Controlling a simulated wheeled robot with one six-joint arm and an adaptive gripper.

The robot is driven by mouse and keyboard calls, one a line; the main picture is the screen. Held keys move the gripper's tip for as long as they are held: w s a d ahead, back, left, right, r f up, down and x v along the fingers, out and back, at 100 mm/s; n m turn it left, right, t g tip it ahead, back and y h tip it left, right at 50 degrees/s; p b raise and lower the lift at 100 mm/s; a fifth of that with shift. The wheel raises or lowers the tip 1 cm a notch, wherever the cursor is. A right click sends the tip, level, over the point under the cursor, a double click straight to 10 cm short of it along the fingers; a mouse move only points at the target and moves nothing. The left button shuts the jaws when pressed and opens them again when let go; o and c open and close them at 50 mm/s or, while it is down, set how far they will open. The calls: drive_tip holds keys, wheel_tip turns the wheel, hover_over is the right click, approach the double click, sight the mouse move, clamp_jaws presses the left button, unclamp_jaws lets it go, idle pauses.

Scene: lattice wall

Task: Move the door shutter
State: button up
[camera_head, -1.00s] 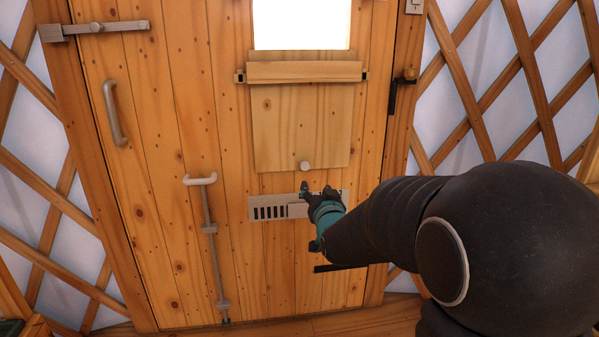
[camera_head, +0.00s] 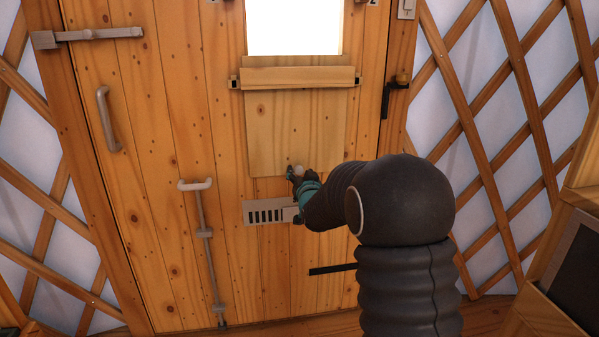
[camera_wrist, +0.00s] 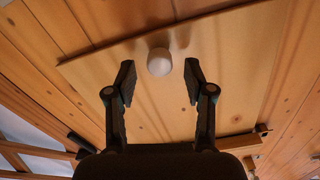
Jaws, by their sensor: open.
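The door shutter (camera_head: 293,130) is a pale wooden panel hanging below the bright window in the plank door. A round white knob (camera_head: 299,170) sits near its lower edge. In the wrist view the knob (camera_wrist: 159,62) lies between the two open fingers of my gripper (camera_wrist: 158,82), apart from both pads, with the shutter panel (camera_wrist: 245,70) behind it. In the head view my gripper (camera_head: 297,180) is at the knob, and my arm comes in from the right. Whether the fingers reach past the knob in depth is hard to tell.
A metal vent (camera_head: 265,212) with slots is just below the shutter, partly behind my gripper. A wooden crossbar (camera_head: 295,77) spans the shutter's top. A long bolt (camera_head: 205,232) and a handle (camera_head: 107,118) are on the left. A dark latch (camera_head: 396,84) is at right.

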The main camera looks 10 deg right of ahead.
drive_tip(key=shift+w, duration=0.55)
clamp_jaws()
